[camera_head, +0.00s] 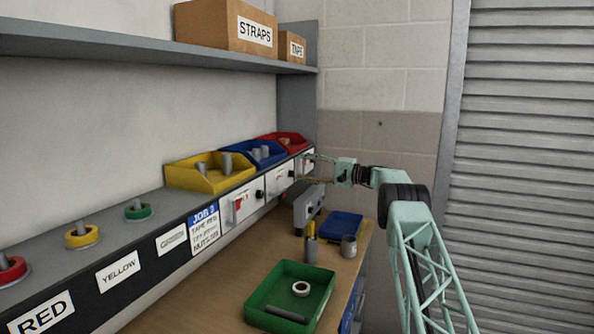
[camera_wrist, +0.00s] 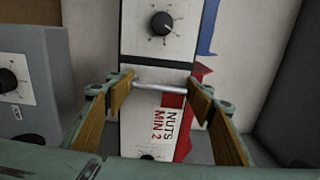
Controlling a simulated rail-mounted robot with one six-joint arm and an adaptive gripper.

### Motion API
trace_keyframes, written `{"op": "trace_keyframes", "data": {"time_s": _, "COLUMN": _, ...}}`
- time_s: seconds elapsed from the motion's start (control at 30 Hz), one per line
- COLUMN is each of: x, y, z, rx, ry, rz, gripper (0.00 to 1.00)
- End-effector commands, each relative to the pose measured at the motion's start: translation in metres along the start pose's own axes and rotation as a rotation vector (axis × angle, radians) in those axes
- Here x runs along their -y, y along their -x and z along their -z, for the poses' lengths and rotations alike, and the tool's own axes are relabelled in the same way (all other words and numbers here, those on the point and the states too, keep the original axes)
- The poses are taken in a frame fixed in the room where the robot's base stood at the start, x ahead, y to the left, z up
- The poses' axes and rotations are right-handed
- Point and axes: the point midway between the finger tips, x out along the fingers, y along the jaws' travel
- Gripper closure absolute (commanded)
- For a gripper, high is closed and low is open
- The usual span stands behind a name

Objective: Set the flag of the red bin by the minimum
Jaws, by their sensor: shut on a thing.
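The red bin (camera_head: 290,136) stands at the far end of the row of bins in the head view, with a white front panel (camera_head: 304,158) below it. My gripper (camera_head: 310,166) is at that panel, partly covering it. In the wrist view my gripper (camera_wrist: 160,86) has its brown-padded fingers on both ends of a thin silver bar (camera_wrist: 160,88), which crosses in front of the panel. A label (camera_wrist: 166,124) there reads NUTS MIN 2. A red part (camera_wrist: 198,76) shows beside it; I cannot tell whether it is the flag or the bin. A black knob (camera_wrist: 161,23) is on the panel.
A yellow bin (camera_head: 207,183) and a blue bin (camera_head: 248,158) hold grey cylinders. A red flag (camera_head: 239,206) shows on the yellow bin's panel.

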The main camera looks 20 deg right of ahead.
Motion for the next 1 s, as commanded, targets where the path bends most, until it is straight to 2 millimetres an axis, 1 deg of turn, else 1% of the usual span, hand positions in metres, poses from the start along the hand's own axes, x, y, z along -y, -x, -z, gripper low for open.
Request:
{"op": "trace_keyframes", "data": {"time_s": 0.43, "x": -0.0005, "y": 0.0020, "z": 0.0021, "rx": -0.002, "ry": 0.006, "rz": 0.000, "gripper": 0.70}}
{"op": "trace_keyframes", "data": {"time_s": 0.47, "x": -0.0005, "y": 0.0020, "z": 0.0021, "rx": -0.002, "ry": 0.006, "rz": 0.000, "gripper": 0.50}}
{"op": "trace_keyframes", "data": {"time_s": 0.6, "x": -0.0003, "y": 0.0021, "z": 0.0021, "rx": -0.002, "ry": 0.006, "rz": 0.000, "gripper": 0.39}}
{"op": "trace_keyframes", "data": {"time_s": 1.0, "x": 0.0001, "y": 0.0043, "z": 0.0023, "rx": -0.002, "ry": 0.006, "rz": 0.000, "gripper": 0.39}}
